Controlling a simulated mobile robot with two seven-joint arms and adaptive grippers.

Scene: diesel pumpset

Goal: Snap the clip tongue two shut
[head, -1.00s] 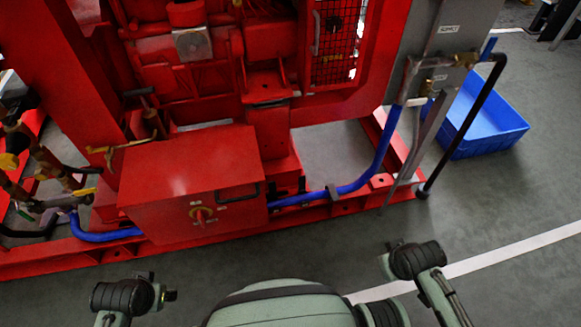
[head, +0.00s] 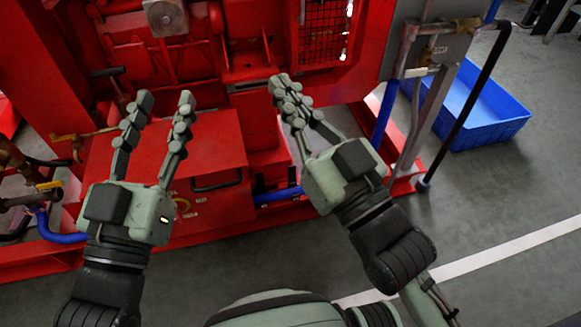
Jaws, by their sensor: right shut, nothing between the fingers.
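I cannot pick out clip tongue two for certain. The blue hose (head: 277,195) runs along the red base to the right of the red box, and my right gripper covers part of it, including the place where a grey clip showed earlier. My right gripper (head: 283,88) is shut and empty, its fingers pointing up and left in front of the red machine. My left gripper (head: 166,100) is open and empty, its fingers spread in front of the red box (head: 222,150).
A grey panel (head: 437,50) with taps and a black pipe (head: 465,110) stands at the right. A blue crate (head: 485,110) lies on the floor beyond. Brass valves (head: 18,165) are at the left. The floor at the lower right is clear.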

